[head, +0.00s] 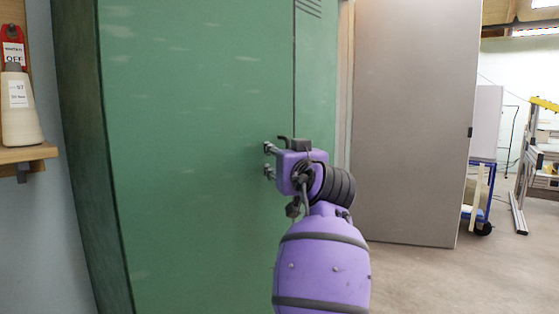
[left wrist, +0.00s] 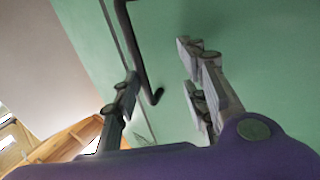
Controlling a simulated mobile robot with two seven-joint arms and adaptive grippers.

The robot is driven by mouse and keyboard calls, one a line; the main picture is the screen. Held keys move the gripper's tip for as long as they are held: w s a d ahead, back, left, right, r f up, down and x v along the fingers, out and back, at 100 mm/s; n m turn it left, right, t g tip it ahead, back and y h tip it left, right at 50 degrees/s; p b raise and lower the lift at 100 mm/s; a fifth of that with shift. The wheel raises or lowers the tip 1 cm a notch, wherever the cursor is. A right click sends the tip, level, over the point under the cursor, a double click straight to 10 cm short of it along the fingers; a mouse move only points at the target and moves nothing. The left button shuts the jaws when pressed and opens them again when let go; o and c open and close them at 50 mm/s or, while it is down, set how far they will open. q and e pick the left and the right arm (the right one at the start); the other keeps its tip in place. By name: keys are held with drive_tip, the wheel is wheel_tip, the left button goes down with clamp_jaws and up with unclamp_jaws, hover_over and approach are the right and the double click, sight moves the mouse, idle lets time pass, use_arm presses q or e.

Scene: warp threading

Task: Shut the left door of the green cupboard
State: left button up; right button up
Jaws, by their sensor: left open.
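The green cupboard's left door (head: 195,150) fills the middle of the head view, with a dark seam along its right edge. It looks flush or nearly flush with the narrower right door (head: 316,80); I cannot tell if a small gap is left. My left gripper (head: 268,161) is open in front of the left door near the seam. In the left wrist view a dark bar handle (left wrist: 138,55) stands between the open fingers of the left gripper (left wrist: 160,88), near the seam. I see no finger closed on it. My right gripper is not in view.
A grey panel (head: 410,120) stands right of the cupboard. A wooden shelf (head: 30,153) with a yarn cone (head: 20,107) is at the left. A blue-framed cart (head: 480,195) and a yellow-topped stand (head: 525,150) are farther right. The floor at the right front is clear.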

use_arm(q)
drive_tip(key=shift+o, duration=1.2)
drive_tip(key=shift+s+a+f+y, duration=0.1)
drive_tip(key=shift+a+f+y, duration=0.05)
drive_tip(key=shift+a, duration=0.35)
drive_tip(key=shift+s+a+f+y, duration=0.1)
drive_tip(key=shift+a+y, duration=0.05)
drive_tip(key=shift+a, duration=0.3)
drive_tip(key=shift+d+r, duration=0.1)
drive_tip(key=shift+d, duration=0.15)
drive_tip(key=shift+s+d, duration=0.35)
drive_tip(key=shift+d, duration=0.2)
drive_tip(key=shift+c, duration=1.4)
drive_tip(key=s+d+p, duration=0.1)
drive_tip(key=s+d, duration=0.4)
drive_tip(key=s, duration=0.1)
drive_tip(key=shift+d+r, duration=0.2)
drive_tip(key=shift+d, duration=0.05)
